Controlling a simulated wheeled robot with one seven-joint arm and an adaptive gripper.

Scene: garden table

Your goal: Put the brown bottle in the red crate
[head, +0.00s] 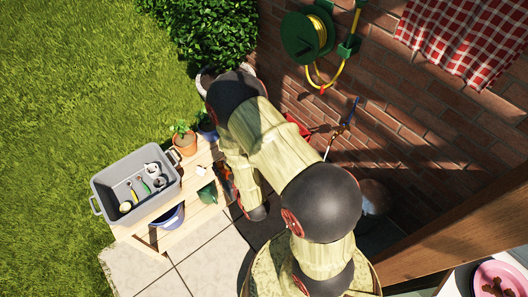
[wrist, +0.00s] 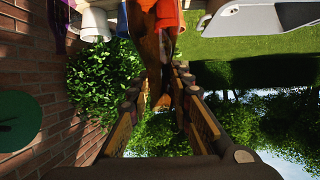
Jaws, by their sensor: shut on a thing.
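In the head view, my arm hides most of the gripper and the bottle. A small red piece (head: 299,126) shows behind my arm by the wall; I cannot tell if it is the red crate.
A grey bin (head: 112,180) with cups and tools stands on a wooden table (head: 190,170) at left. A potted plant (head: 184,139) is beside it. A brick wall (head: 400,150) with a green hose reel (head: 306,38) is at right. A pink bowl (head: 497,276) is at lower right.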

